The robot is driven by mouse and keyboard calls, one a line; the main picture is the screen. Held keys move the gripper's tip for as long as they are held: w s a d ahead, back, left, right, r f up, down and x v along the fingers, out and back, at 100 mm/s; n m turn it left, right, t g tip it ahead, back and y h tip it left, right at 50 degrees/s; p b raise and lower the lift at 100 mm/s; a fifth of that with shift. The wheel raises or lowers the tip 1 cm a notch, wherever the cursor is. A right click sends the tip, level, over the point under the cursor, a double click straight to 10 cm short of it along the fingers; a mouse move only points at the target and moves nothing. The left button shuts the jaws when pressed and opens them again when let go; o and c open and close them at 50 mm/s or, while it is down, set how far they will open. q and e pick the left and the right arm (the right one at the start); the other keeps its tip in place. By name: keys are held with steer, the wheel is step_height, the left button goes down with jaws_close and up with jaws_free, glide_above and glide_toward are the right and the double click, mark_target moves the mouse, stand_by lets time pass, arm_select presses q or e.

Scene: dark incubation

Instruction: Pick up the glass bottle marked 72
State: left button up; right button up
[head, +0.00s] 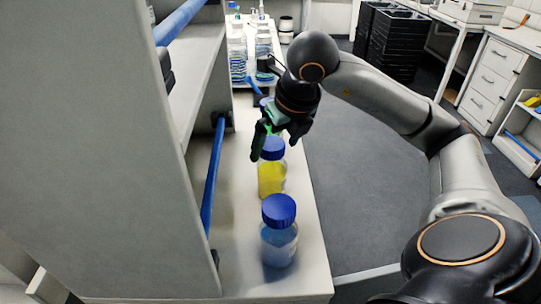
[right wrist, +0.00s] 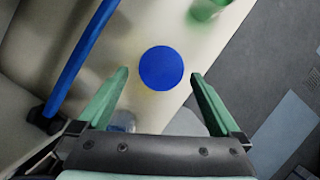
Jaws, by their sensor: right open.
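A bottle with yellow contents and a blue cap (head: 271,178) stands upright on the bench. A clear bottle (head: 279,245) with a blue cap stands nearer. No number 72 can be read on either. My right gripper (head: 274,148) is open and empty, fingers pointing down, at the yellow bottle's cap in the head view. In the right wrist view a blue cap (right wrist: 161,68) lies between the spread fingers (right wrist: 160,76), with a gap on both sides. Contact is not visible. My left gripper is out of view.
A green bottle (right wrist: 207,8) stands beyond the cap. Large clear bottles (head: 238,55) stand farther back on the bench (head: 308,225). A shelf unit (head: 90,150) with a blue rail (head: 212,178) borders the bench's left. Open floor (head: 360,190) lies to the right.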

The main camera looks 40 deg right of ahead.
mark_target(272, 170)
steer(key=x, duration=0.6)
steer(key=shift+w+d+f, duration=0.1)
steer(key=shift+w+f, duration=0.2)
steer(key=shift+w, duration=0.05)
steer(key=shift+r, duration=0.1)
jaws_close()
stand_by(0.5)
